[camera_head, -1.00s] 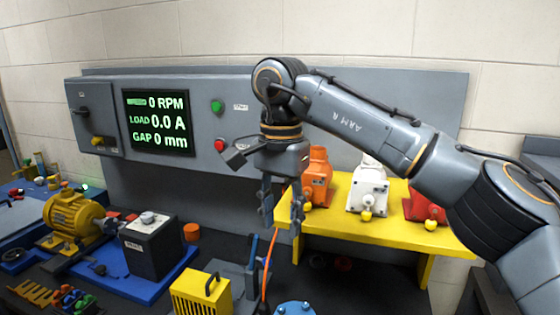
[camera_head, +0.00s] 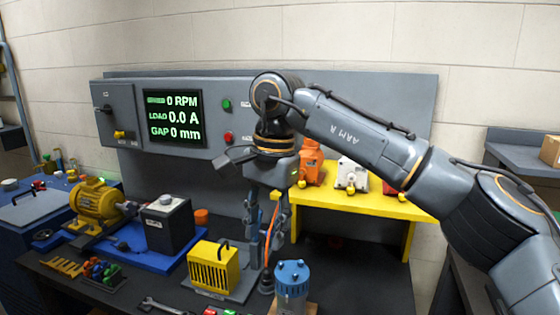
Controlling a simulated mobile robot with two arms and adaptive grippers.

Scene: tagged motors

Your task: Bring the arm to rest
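My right arm comes in from the right, bent over the workbench. My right gripper (camera_head: 267,232) points down in front of the panel's lower part and the left end of the yellow shelf. An orange motor (camera_head: 311,165) and a white motor (camera_head: 350,174) stand on the yellow shelf (camera_head: 385,207). A red motor there is mostly hidden by my arm. My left gripper is not in view.
A control panel (camera_head: 218,151) reads 0 RPM, 0.0 A and 0 mm. On the bench are a yellow motor (camera_head: 97,207), a dark box (camera_head: 167,225), a yellow ribbed box (camera_head: 213,268) and a blue-topped cylinder (camera_head: 291,279), close below the gripper. A cardboard box (camera_head: 550,150) sits far right.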

